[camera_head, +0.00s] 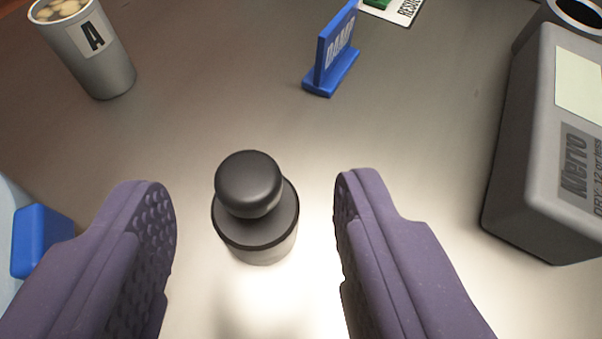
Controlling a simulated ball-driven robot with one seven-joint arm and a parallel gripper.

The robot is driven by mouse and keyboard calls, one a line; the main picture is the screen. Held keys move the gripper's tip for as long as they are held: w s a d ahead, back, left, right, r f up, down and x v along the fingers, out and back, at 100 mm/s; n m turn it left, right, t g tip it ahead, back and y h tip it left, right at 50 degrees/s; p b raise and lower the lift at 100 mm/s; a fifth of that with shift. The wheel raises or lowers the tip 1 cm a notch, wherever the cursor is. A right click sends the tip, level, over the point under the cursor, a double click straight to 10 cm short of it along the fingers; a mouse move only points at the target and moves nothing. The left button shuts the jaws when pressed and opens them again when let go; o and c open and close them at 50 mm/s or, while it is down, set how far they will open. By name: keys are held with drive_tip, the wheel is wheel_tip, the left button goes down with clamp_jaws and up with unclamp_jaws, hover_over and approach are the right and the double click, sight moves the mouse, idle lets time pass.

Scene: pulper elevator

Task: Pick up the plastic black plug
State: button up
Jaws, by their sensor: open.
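The black plug (254,205) stands upright on the metal table, with a rounded knob on top of a wider disc and a lighter lower part. My gripper (247,190) is open, with one purple finger to the left of the plug and the other to its right. There is a gap on both sides, and neither finger appears to touch it. Nothing is between the fingers except the plug. The plug's underside is hidden.
A grey cup marked A (100,65) with pale pieces stands at the upper left. A blue DAMP sign (332,55) stands beyond the plug. A grey Mervo box (530,150) is at the right. A blue block (40,240) is at the left edge. The table (220,100) around the plug is clear.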

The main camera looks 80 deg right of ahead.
sight(245, 179)
drive_tip(key=x, duration=0.1)
drive_tip(key=b+x, duration=0.2)
drive_tip(key=x, duration=0.1)
drive_tip(key=shift+w+a+f, duration=0.15)
drive_tip(key=shift+a+f, duration=0.1)
drive_tip(key=shift+f, duration=0.15)
drive_tip(key=shift+w+d+f, duration=0.1)
drive_tip(key=shift+w+d, duration=0.05)
drive_tip(key=shift+d, duration=0.25)
clamp_jaws()
